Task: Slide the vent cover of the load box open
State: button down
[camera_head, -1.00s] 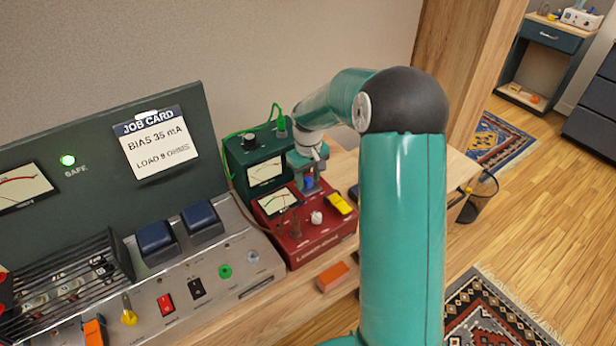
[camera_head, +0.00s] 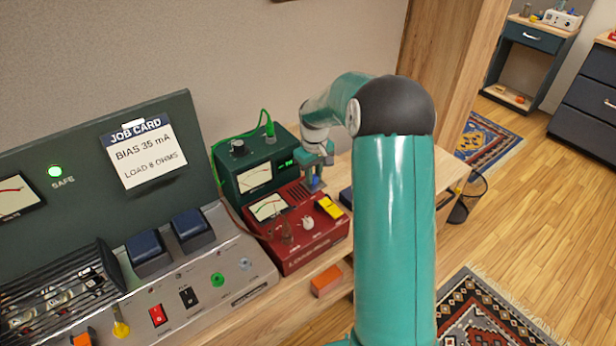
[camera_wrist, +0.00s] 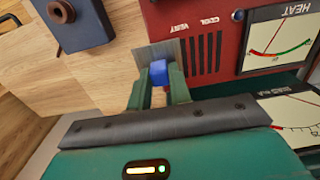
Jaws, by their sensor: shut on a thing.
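The load box (camera_head: 308,240) is the red box with a meter, a white knob and a yellow switch; it also shows in the wrist view (camera_wrist: 220,15). Its vent cover (camera_wrist: 144,58) is a thin grey plate with a blue knob (camera_wrist: 158,72). My gripper (camera_head: 315,176) is shut on the blue knob, one finger on each side, as the wrist view shows (camera_wrist: 160,88). The plate lies at the edge of the box beside the dark vent slots (camera_wrist: 204,52), partly past the red edge. Several slots are uncovered. Part of the plate is hidden by my fingers.
A green meter box (camera_head: 228,187) stands behind the load box, with a green cable. A grey console (camera_head: 205,275) is to the left. A dark blue block with a round knob (camera_wrist: 75,22) sits near the plate on the wooden bench. An orange block (camera_head: 326,281) lies in front.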

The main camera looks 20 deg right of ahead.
aim_at(315, 175)
jog(key=shift+w+d, duration=0.1)
jog(key=shift+d, duration=0.15)
jog(key=c, duration=1.3)
grip_release()
jog(key=shift+r, duration=0.1)
jog(key=shift+r, duration=0.35)
notch_tip(315, 175, up, 13)
jog(key=shift+r, duration=0.1)
